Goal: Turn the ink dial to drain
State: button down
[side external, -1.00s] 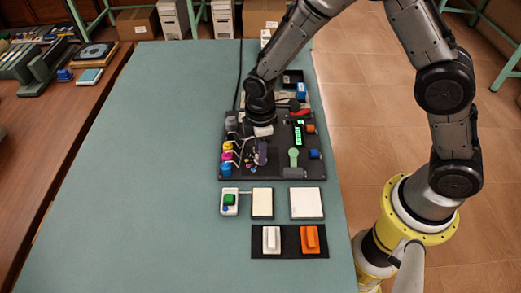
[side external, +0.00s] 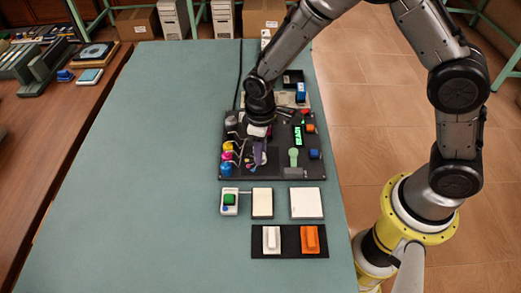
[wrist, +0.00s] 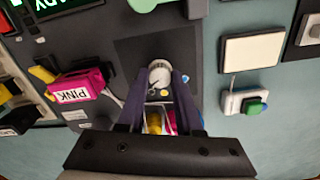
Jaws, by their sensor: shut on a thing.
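The ink dial (wrist: 160,74) is a small round white and grey knob on the black panel (wrist: 127,50). In the wrist view it sits between the tips of the two dark fingers of my gripper (wrist: 162,80), which is shut on it. In the side view my gripper (side external: 259,153) reaches down to the panel (side external: 277,170) and hides the dial. Yellow and pink patches show between the fingers below the dial. The dial's lettering is too small to read.
A pink ink bottle (wrist: 75,93) labelled PINK stands left of my gripper with its tube beside it. A green display (side external: 298,137) reads READY.

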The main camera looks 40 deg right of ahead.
dwell(0.4)
jog(key=c, duration=0.6)
grip_release()
jog(key=shift+r, duration=0.1)
notch_tip(320, 180, up, 14)
jog(key=shift+f, duration=0.15)
